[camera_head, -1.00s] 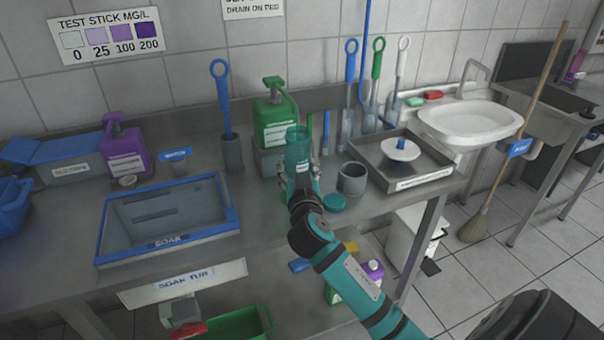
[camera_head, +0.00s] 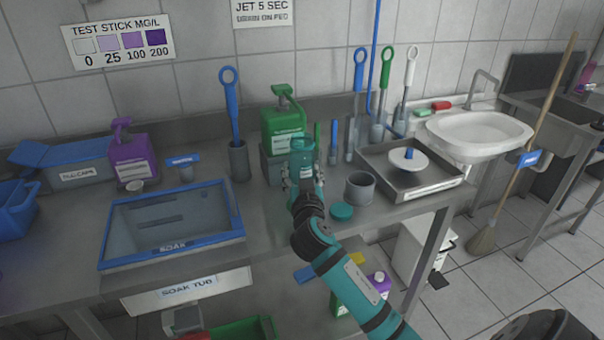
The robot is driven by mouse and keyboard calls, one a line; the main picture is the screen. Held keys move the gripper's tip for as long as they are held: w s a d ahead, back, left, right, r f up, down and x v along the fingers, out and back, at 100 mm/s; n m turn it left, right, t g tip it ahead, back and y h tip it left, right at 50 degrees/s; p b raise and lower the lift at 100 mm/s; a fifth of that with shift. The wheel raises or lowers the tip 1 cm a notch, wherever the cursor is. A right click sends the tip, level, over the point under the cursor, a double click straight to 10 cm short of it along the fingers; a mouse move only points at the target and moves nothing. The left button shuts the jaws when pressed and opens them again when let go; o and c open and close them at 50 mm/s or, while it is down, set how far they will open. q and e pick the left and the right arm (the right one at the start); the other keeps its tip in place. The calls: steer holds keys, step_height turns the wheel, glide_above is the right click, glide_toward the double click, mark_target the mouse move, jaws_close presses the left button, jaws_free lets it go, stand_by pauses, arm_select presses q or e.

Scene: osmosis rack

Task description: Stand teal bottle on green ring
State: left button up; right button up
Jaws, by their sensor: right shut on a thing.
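The teal bottle (camera_head: 303,154) is upright, in front of the green pump bottle's grey holder. My right gripper (camera_head: 303,173) is shut on it, with fingers on both sides of its lower part. The wrist hides the bottle's base, so I cannot tell whether it touches the counter. A flat teal disc (camera_head: 342,211) lies on the counter just right of my wrist. I cannot make out a green ring; the arm may hide it. My left gripper is not in view.
A grey cup (camera_head: 360,187) and a metal tray (camera_head: 440,188) with a white disc stand to the right. The blue-rimmed soak tub (camera_head: 240,227) is to the left. A grey pot (camera_head: 239,161) with a blue-handled brush and a green pump bottle (camera_head: 283,124) stand behind.

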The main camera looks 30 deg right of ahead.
steer(key=shift+f+b, duration=0.4)
stand_by(0.3)
steer(key=o, duration=1.6)
steer(key=shift+v, duration=5.05)
steer(key=shift+a+f, duration=0.1)
